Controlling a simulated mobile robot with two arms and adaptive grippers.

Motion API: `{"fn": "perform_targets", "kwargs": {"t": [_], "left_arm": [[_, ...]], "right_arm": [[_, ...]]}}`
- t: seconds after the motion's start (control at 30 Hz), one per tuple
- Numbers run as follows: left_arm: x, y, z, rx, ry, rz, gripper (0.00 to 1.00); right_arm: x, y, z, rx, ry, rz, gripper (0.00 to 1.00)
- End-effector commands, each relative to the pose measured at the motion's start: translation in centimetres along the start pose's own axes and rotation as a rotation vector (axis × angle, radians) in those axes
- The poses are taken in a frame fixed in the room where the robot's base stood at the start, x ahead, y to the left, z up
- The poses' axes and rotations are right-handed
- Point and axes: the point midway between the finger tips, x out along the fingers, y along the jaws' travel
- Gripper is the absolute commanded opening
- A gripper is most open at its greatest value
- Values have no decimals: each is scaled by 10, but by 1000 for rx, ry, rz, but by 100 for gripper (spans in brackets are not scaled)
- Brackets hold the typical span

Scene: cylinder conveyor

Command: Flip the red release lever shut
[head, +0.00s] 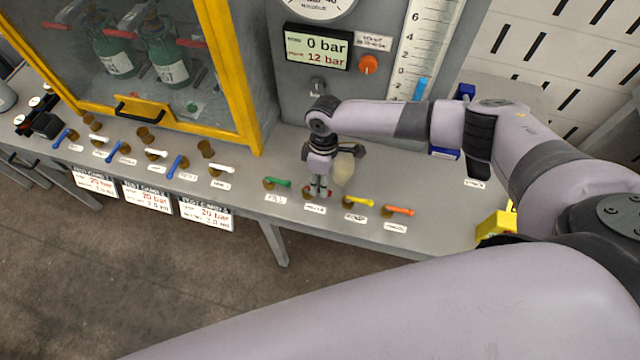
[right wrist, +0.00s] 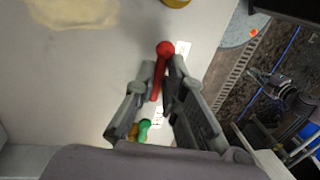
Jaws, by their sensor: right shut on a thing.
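The red release lever (right wrist: 165,48) shows in the right wrist view as a red rod with a round knob end, standing between my right gripper's fingers (right wrist: 162,78). In the head view my right gripper (head: 318,192) points down at the lever's place on the bench front, between the green lever (head: 278,182) and the yellow lever (head: 358,202). It mostly hides the red lever there. The right gripper is shut on the red lever. My left gripper does not show in either view.
An orange lever (head: 398,211) sits right of the yellow one. Several blue and white levers line the bench to the left, before a yellow-framed cabinet (head: 240,80). A display (head: 317,47) reads 0 bar and 12 bar. A yellow object (head: 494,226) is at the bench's right end.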

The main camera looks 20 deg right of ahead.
Motion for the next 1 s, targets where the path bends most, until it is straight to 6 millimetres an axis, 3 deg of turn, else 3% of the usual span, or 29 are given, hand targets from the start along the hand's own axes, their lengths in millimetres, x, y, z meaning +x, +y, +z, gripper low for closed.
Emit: {"fn": "perform_targets", "kwargs": {"t": [0.07, 0.1, 0.4, 0.77, 1.0], "left_arm": [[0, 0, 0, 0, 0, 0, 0], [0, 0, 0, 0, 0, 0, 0], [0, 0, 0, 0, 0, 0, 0], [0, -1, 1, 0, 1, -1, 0], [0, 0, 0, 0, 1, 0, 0]], "right_arm": [[-2, 1, 0, -2, 1, 4, 0], [-2, 1, 0, -2, 1, 4, 12], [-1, 1, 0, 0, 1, 2, 31], [-7, 0, 0, 0, 1, 2, 31], [-50, 1, -1, 0, 4, 4, 31]]}}
